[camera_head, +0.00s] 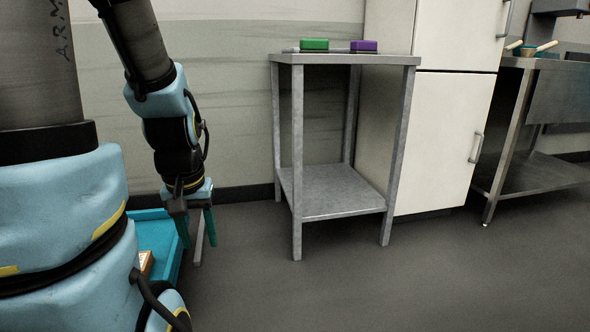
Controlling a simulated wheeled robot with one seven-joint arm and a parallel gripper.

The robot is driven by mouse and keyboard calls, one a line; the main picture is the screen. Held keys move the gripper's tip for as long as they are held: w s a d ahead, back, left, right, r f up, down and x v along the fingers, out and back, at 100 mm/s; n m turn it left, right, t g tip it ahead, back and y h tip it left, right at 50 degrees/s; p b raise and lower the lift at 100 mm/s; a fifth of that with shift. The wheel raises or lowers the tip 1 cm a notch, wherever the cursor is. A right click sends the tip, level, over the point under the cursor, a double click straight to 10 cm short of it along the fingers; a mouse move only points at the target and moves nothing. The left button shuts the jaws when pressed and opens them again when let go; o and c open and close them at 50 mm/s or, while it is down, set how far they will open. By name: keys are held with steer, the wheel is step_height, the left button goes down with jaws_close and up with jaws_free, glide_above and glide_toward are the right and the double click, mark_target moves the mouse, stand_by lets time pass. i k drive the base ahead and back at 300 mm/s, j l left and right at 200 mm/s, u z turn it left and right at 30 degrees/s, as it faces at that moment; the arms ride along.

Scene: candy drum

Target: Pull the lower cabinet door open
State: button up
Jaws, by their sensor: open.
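The white lower cabinet door (443,150) is shut, below a separate upper door (459,35). Its metal handle (476,147) is vertical and sits near the door's right edge. My gripper (197,245) hangs at the left, pointing down, with its teal-sided fingers apart and nothing between them. It is well to the left of the cabinet, and the metal table stands between them in the picture. The cabinet's left lower part is partly hidden behind the table.
A grey metal table (330,205) with a lower shelf holds a green block (314,44) and a purple block (363,46). A steel bench (540,175) stands right of the cabinet. A teal tray (160,240) lies beneath my gripper. The floor before the cabinet is clear.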

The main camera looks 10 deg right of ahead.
mark_target(449, 112)
steer(key=i+l, duration=0.1)
steer(key=l, duration=0.4)
steer(key=i+l, duration=0.15)
steer(key=l, duration=0.35)
steer(key=i+l, duration=0.1)
steer(key=l, duration=0.35)
steer(key=i+l+u, duration=0.1)
steer(key=l, duration=0.4)
steer(key=i+l, duration=0.1)
steer(key=l, duration=0.4)
steer(key=i+l, duration=0.1)
steer(key=l, duration=0.4)
steer(key=i+l, duration=0.1)
steer(key=l, duration=0.25)
steer(key=i+l, duration=0.15)
steer(key=l, duration=0.25)
steer(key=i+l, duration=0.1)
steer(key=l, duration=0.25)
steer(key=i+l+u, duration=0.1)
steer(key=l, duration=0.3)
steer(key=i+l, duration=0.1)
steer(key=l, duration=0.25)
steer(key=i+l, duration=0.1)
steer(key=l, duration=0.3)
